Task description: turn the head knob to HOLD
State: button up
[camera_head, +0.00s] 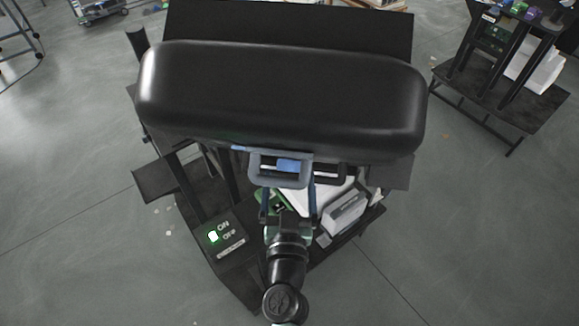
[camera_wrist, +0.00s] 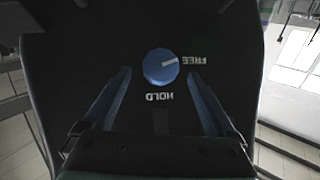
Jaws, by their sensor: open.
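The head knob (camera_wrist: 161,67) is a round blue dial on a dark panel in the wrist view. Its white pointer line points right, toward the word FREE (camera_wrist: 194,60). The word HOLD (camera_wrist: 160,97) is below the knob, and both words appear inverted. My gripper (camera_wrist: 159,75) is open, with one blue finger on each side of the knob in the picture and gaps between. I cannot tell how far the fingertips are from the panel. In the head view my gripper (camera_head: 289,192) points at the column below its black head (camera_head: 283,95); I cannot make out the knob there.
A grey box (camera_head: 344,212) lies at right. Another stand (camera_head: 510,95) is at the far right. Open floor lies on both sides.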

jog(key=shift+w, duration=1.35)
jog(key=c, duration=1.4)
